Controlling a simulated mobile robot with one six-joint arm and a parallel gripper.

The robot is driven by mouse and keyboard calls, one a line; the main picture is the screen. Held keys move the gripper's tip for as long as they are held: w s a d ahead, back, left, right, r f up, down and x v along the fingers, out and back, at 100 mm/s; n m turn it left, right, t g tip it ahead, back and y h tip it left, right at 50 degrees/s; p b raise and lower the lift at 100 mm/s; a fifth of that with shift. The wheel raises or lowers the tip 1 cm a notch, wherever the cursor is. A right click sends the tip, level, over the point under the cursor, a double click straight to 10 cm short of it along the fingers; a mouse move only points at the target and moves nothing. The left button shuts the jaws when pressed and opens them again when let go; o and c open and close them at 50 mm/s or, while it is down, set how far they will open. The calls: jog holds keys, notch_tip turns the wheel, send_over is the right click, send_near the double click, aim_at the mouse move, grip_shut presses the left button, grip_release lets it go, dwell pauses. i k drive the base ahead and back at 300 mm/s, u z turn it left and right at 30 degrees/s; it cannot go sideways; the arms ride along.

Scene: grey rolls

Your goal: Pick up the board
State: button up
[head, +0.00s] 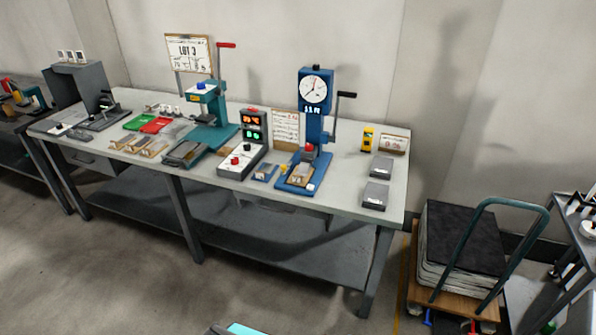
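Several board-like things show, and I cannot tell which one is the board. A framed white board reading "LOT 3" (188,65) stands upright at the back of the workbench, behind a teal lever press (207,98). A printed sheet or board (286,129) stands upright left of a blue press with a dial (313,125). A small brown plate (299,176) lies on the blue press's base. Several small flat brown and grey pieces (139,145) lie at the bench's front left.
The workbench (345,199) has bare room at its right front. Grey boxes (375,196) sit at its right end, and a control box (243,160) stands mid-bench. A trolley with stacked sheets (462,243) stands right of the bench.

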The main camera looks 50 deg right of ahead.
aim_at(301, 172)
jog(key=z, duration=0.15)
jog(key=i, duration=0.85)
jog(key=u, duration=0.15)
